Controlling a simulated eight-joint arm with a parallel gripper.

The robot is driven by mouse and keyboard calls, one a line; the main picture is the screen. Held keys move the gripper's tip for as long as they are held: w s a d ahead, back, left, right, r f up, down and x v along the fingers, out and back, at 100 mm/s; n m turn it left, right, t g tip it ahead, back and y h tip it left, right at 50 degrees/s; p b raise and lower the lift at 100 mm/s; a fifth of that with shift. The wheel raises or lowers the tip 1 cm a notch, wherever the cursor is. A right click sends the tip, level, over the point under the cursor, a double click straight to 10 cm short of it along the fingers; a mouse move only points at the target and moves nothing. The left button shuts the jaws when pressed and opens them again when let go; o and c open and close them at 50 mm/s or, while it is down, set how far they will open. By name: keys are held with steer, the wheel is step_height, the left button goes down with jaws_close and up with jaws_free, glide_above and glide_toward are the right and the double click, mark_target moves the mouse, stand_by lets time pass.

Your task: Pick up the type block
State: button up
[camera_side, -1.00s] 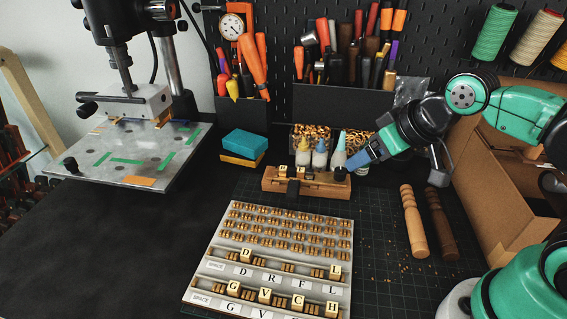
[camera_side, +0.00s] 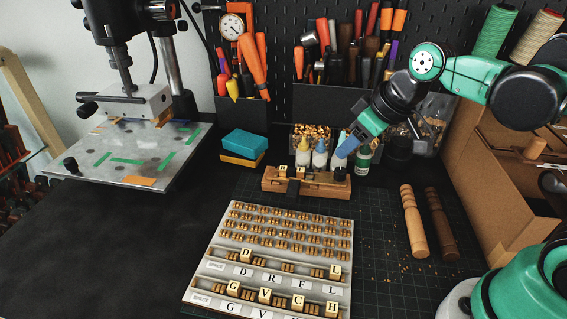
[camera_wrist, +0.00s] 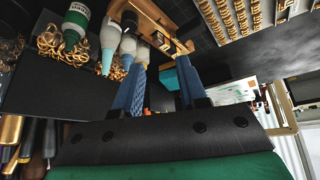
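Small brass-coloured type blocks stand in the lettered white tray, among them D (camera_side: 246,255), L (camera_side: 335,272), G (camera_side: 233,289), V (camera_side: 265,296), C (camera_side: 298,301) and H (camera_side: 331,309). Two more type blocks (camera_side: 284,170) sit in the wooden holder (camera_side: 322,190) behind the tray. My gripper (camera_side: 345,150) has blue fingers and hangs above the holder's right end, in front of the glue bottles. In the wrist view my gripper (camera_wrist: 160,70) has its fingers apart with nothing between them. The holder (camera_wrist: 160,17) shows beyond the fingertips there.
The type tray (camera_side: 345,262) lies on the dark cutting mat. Glue bottles (camera_side: 303,152) stand close behind the holder. Two wooden handles (camera_side: 414,222) lie at right. A stamping press (camera_side: 130,150) stands at left, and the left front table is clear.

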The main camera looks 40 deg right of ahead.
mark_target(302, 170)
steer(key=w+f+n, duration=0.1)
steer(key=w+n, duration=0.1)
steer(key=w+f+n+g+y, duration=0.1)
steer(key=w+f+n, duration=0.1)
steer(key=w, duration=0.1)
steer(key=w+f+n+g, duration=0.1)
steer(key=w, duration=0.1)
steer(key=shift+w+a+f+n+y, duration=0.1)
steer(key=shift+w+f+n+y, duration=0.2)
steer(key=shift+n+y, duration=0.1)
steer(key=shift+w+f+g, duration=0.2)
steer(key=shift+f+g, duration=0.1)
steer(key=shift+w+a+f+n, duration=0.1)
steer(key=shift+w+f+n, duration=0.2)
steer(key=shift+f, duration=0.25)
steer(key=shift+y, duration=0.3)
steer(key=shift+x, duration=2.35)
steer(key=shift+s, duration=0.1)
jaws_close()
steer(key=shift+f, duration=0.1)
